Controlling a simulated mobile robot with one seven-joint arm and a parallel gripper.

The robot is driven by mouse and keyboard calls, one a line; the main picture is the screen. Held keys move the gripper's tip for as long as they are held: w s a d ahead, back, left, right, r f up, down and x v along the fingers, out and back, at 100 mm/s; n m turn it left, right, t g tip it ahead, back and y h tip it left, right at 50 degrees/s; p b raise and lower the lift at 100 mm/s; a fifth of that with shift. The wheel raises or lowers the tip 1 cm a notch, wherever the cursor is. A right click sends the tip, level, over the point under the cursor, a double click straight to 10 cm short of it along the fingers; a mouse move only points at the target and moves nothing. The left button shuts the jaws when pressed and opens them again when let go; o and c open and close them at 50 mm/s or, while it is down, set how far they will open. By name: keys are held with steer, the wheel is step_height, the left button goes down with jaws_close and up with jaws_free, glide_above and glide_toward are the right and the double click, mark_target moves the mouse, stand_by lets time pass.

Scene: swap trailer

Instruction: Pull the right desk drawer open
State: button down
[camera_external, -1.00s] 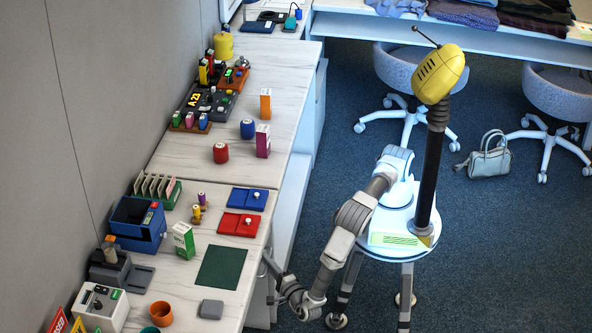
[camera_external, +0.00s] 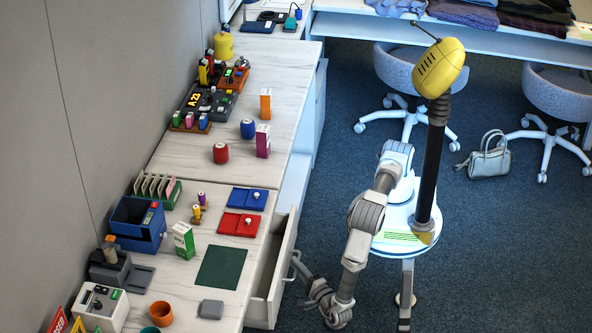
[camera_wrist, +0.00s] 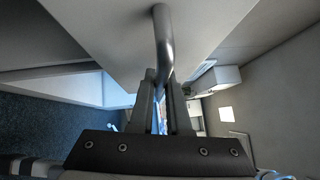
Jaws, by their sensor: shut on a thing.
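The desk drawer (camera_external: 284,262) stands pulled partly out of the desk's front in the external view, with its inside showing from above. Its metal handle (camera_wrist: 162,40) runs down between my fingers in the wrist view. My gripper (camera_wrist: 166,85) is shut on the handle. In the external view my gripper (camera_external: 298,268) is at the drawer's front, with the arm reaching low beside the desk. The drawer's front panel (camera_wrist: 115,30) fills the upper part of the wrist view.
The desk top (camera_external: 225,225) holds a dark green mat (camera_external: 221,267), a grey block (camera_external: 211,309), red and blue trays and several small items near the wall.

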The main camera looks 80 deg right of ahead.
steer(key=s, duration=1.4)
steer(key=shift+s, duration=0.35)
steer(key=c, duration=0.9)
jaws_free()
steer(key=shift+v, duration=3.8)
